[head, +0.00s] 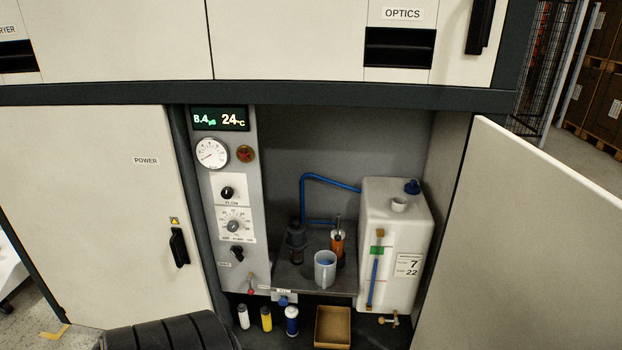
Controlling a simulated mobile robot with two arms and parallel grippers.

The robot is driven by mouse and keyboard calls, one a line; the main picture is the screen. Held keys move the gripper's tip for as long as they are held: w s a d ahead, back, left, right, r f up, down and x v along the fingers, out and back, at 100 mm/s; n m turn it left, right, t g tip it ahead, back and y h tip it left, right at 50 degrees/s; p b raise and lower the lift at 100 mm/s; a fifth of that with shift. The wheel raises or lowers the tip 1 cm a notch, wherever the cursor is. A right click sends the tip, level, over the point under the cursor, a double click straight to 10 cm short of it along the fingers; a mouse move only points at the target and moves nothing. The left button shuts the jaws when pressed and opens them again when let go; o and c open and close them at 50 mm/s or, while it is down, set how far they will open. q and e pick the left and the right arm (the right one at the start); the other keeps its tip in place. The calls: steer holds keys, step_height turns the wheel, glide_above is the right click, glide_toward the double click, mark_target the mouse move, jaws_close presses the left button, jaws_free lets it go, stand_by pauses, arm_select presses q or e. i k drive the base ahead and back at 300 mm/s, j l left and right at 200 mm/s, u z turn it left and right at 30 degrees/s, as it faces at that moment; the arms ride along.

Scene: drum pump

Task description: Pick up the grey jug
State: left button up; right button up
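The grey jug (325,272) stands upright on the grey shelf (290,277) inside the open cabinet, near the shelf's front edge. It is a light grey cup shape, and something blue shows inside its rim. Neither of my grippers is in view.
A white tank (398,215) with a blue cap stands right of the jug. An orange pump-like item (337,243) and a dark cylinder (296,240) stand behind it. Below are several small bottles (266,318) and a brown box (332,327). The open door (530,250) bounds the right.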

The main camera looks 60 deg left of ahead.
mark_target(325, 262)
steer(key=u, duration=1.7)
